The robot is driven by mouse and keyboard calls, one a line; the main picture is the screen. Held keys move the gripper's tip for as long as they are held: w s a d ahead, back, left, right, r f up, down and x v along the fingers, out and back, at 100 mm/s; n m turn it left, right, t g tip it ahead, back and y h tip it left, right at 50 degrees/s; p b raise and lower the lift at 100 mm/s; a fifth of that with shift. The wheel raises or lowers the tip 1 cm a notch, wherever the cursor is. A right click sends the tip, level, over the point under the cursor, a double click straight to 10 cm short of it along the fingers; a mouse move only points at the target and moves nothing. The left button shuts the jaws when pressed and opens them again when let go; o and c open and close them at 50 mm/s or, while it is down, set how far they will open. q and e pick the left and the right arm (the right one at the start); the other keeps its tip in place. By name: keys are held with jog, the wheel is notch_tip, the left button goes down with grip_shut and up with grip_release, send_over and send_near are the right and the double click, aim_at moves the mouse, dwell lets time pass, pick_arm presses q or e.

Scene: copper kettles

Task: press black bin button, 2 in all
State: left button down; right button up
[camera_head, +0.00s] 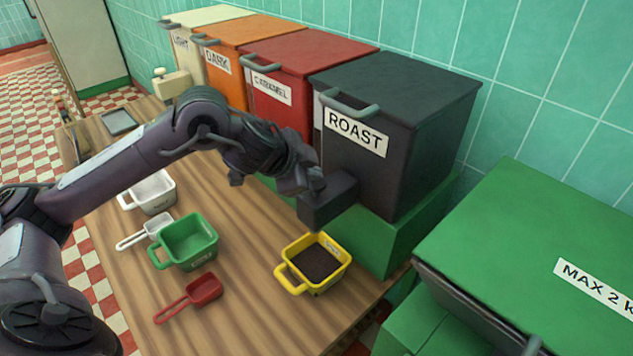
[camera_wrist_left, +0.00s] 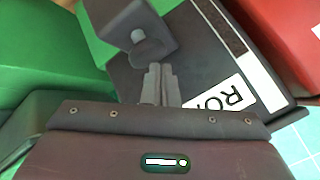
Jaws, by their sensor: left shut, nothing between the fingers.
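The black bin (camera_head: 405,185) with a ROAST label stands on a green base at the back right of the counter. A dark block (camera_head: 330,203) juts from its lower front; it also shows in the left wrist view (camera_wrist_left: 112,22). A grey round button (camera_wrist_left: 139,45) sits on that block. My left gripper (camera_head: 314,185) is shut and empty, at the block. In the left wrist view its fingertips (camera_wrist_left: 161,72) are right beside the button; I cannot tell whether they touch. In the head view the gripper covers the button. My right gripper is not in view.
A yellow scoop box (camera_head: 290,282) with dark grounds stands below the block. A green scoop box (camera_head: 190,243), a red scoop (camera_head: 205,290) and white scoops (camera_head: 153,190) lie left. Red (camera_head: 310,50), orange and cream bins stand behind. A green MAX-labelled box (camera_head: 540,250) is at right.

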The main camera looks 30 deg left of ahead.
pick_arm(q)
jog(key=shift+f+b, duration=0.7)
jog(key=shift+f, duration=0.25)
dwell(1.0)
jog(key=shift+r, duration=0.1)
jog(key=shift+r+p, duration=1.25)
jog(key=shift+p, duration=0.15)
notch_tip(320, 180, up, 5)
jog(key=p, duration=0.5)
jog(key=shift+r, duration=0.1)
